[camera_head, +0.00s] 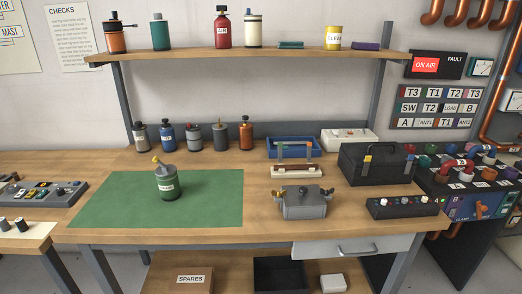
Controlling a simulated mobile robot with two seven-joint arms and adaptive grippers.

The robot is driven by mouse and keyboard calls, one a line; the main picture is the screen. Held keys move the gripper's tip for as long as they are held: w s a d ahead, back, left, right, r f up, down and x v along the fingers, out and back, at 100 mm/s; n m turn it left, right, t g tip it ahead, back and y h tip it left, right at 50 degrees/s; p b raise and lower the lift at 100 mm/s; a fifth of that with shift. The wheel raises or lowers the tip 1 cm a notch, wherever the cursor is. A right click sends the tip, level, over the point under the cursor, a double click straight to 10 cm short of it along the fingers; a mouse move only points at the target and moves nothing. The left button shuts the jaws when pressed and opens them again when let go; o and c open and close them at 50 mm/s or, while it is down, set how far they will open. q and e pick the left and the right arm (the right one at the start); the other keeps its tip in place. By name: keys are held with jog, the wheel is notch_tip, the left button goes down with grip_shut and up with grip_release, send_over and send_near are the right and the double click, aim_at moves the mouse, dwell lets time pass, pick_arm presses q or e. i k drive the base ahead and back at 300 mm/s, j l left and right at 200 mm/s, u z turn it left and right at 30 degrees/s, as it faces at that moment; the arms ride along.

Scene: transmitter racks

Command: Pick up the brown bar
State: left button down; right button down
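A small low block with a dark brown strip (296,169) along it and pale ends lies on the wooden workbench, right of the green mat. Thin uprights and a crosspiece show just behind it, in front of the blue tray (318,154); I cannot tell whether they join the block. It is the clearest brown bar-like thing here, but it is too small to tell its details. A grey metal box (303,204) with clamps stands just in front of it. Neither of my grippers is in view.
A green mat (110,205) carries a green canister (168,182). A black toolbox (372,164) and a black knob panel (402,208) stand on the right. Several bottles line the back, and a shelf (220,56) hangs above. The mat's right part is clear.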

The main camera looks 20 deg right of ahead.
aim_at(287, 167)
jog(key=i+z, duration=0.1)
jog(key=z, duration=0.3)
jog(key=i+j+z, duration=0.1)
jog(key=z, duration=0.3)
jog(key=i+j+z, duration=0.1)
jog(key=z, duration=0.3)
jog(key=j, duration=0.1)
